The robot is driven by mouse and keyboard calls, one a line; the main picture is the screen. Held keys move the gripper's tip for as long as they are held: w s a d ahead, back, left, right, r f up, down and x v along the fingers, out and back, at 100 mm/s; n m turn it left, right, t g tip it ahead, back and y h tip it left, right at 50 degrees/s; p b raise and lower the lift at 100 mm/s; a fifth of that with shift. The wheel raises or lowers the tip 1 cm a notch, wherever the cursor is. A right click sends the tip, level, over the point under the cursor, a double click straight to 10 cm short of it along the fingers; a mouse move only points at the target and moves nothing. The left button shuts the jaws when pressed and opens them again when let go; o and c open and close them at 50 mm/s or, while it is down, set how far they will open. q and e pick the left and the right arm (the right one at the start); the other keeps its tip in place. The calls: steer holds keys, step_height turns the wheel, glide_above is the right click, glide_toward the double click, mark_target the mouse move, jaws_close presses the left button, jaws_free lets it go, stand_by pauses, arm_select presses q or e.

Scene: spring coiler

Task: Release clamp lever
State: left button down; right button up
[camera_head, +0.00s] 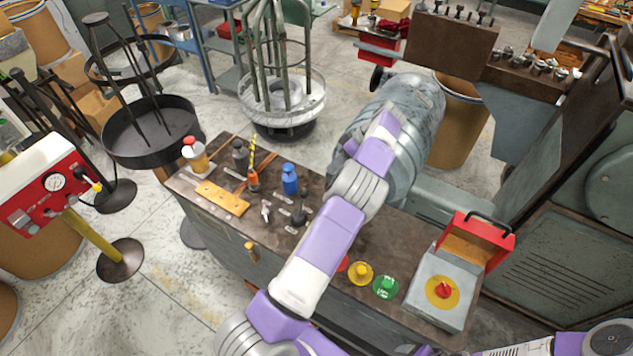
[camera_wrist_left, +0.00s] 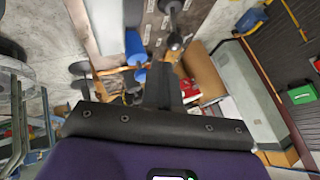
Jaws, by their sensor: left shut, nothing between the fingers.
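My left gripper (camera_wrist_left: 166,75) shows in the left wrist view as dark fingers closed together, with nothing between them. In the head view my purple and white left arm reaches up across the workbench, and its fingertips cannot be made out there. Just beyond the fingers in the left wrist view is a grey rod with dark round knobs (camera_wrist_left: 175,40). I cannot tell whether it is the clamp lever, or whether the fingers touch it. No clamp lever can be picked out for sure in the head view. My right gripper is not in view.
A red and white gauge box (camera_head: 42,187) stands at left.

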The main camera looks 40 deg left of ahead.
arm_select(q)
steer(key=b, duration=0.1)
glide_toward(302, 202)
steer(key=w+a+f, duration=0.1)
steer(key=a+f, duration=0.3)
steer(key=shift+w+d+r, duration=0.1)
steer(key=shift+d+r, duration=0.05)
steer(key=shift+d, duration=0.05)
steer(key=shift+d, duration=0.1)
